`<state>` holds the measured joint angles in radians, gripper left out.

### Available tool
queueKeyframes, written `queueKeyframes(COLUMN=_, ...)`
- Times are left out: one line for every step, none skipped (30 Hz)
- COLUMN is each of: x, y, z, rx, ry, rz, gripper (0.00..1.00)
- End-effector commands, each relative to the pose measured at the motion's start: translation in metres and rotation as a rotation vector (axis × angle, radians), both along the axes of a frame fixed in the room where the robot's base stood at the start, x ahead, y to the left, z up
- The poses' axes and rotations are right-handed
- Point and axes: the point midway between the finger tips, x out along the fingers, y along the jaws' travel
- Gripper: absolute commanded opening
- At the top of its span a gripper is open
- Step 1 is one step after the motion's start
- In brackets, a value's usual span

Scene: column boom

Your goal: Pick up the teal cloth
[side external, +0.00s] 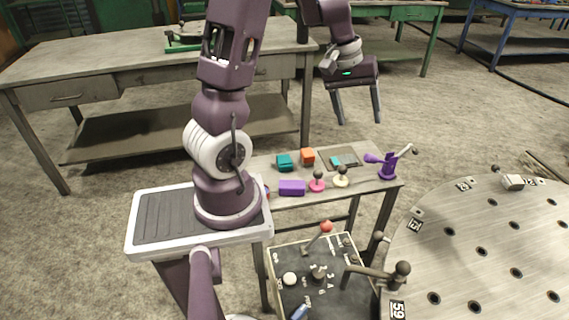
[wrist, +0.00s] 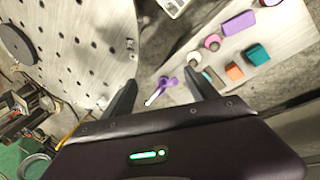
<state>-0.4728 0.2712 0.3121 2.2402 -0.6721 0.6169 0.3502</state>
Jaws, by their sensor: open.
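A small flat teal patch (side external: 335,161), which looks like the teal cloth, lies on a dark grey tray or mat (side external: 326,153) on the narrow bench. In the wrist view my right-hand finger hides most of that area. A teal block (side external: 284,163), thicker and box-like, stands left of the mat; it also shows in the wrist view (wrist: 257,54). My gripper (side external: 360,122) is open and empty, in the air above the back right of the bench.
An orange block (side external: 307,156), a purple block (side external: 292,187), a pink-based knob (side external: 317,182), a cream-based knob (side external: 341,177) and a purple lever stand (side external: 387,171) share the bench (side external: 262,172). A control box (side external: 284,256) is in front. A round perforated table (side external: 470,250) stands right.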

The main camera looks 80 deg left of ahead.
Motion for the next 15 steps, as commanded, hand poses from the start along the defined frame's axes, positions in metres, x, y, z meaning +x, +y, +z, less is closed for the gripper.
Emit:
queueKeyframes(x=-0.009, y=0.046, z=-0.040, rx=-0.015, ry=0.062, rz=0.135, gripper=0.67)
queueKeyframes(x=-0.018, y=0.071, z=-0.061, rx=-0.017, ry=0.093, rz=0.209, gripper=0.67)
queueKeyframes(x=-0.033, y=0.101, z=-0.089, rx=-0.013, ry=0.134, rz=0.298, gripper=0.67)
queueKeyframes(x=-0.047, y=0.120, z=-0.109, rx=-0.009, ry=0.164, rz=0.359, gripper=0.67)
queueKeyframes(x=-0.061, y=0.137, z=-0.126, rx=-0.004, ry=0.194, rz=0.411, gripper=0.67)
queueKeyframes(x=-0.079, y=0.155, z=-0.146, rx=0.003, ry=0.230, rz=0.470, gripper=0.67)
queueKeyframes(x=-0.092, y=0.165, z=-0.159, rx=0.008, ry=0.252, rz=0.507, gripper=0.67)
queueKeyframes(x=-0.103, y=0.173, z=-0.169, rx=0.014, ry=0.273, rz=0.534, gripper=0.67)
queueKeyframes(x=-0.115, y=0.181, z=-0.179, rx=0.019, ry=0.295, rz=0.565, gripper=0.67)
queueKeyframes(x=-0.122, y=0.185, z=-0.185, rx=0.021, ry=0.305, rz=0.580, gripper=0.67)
queueKeyframes(x=-0.126, y=0.188, z=-0.189, rx=0.023, ry=0.314, rz=0.590, gripper=0.67)
queueKeyframes(x=-0.130, y=0.190, z=-0.195, rx=0.026, ry=0.320, rz=0.598, gripper=0.67)
queueKeyframes(x=-0.131, y=0.191, z=-0.199, rx=0.026, ry=0.322, rz=0.601, gripper=0.67)
queueKeyframes(x=-0.131, y=0.191, z=-0.203, rx=0.025, ry=0.321, rz=0.601, gripper=0.67)
queueKeyframes(x=-0.131, y=0.190, z=-0.208, rx=0.025, ry=0.322, rz=0.601, gripper=0.67)
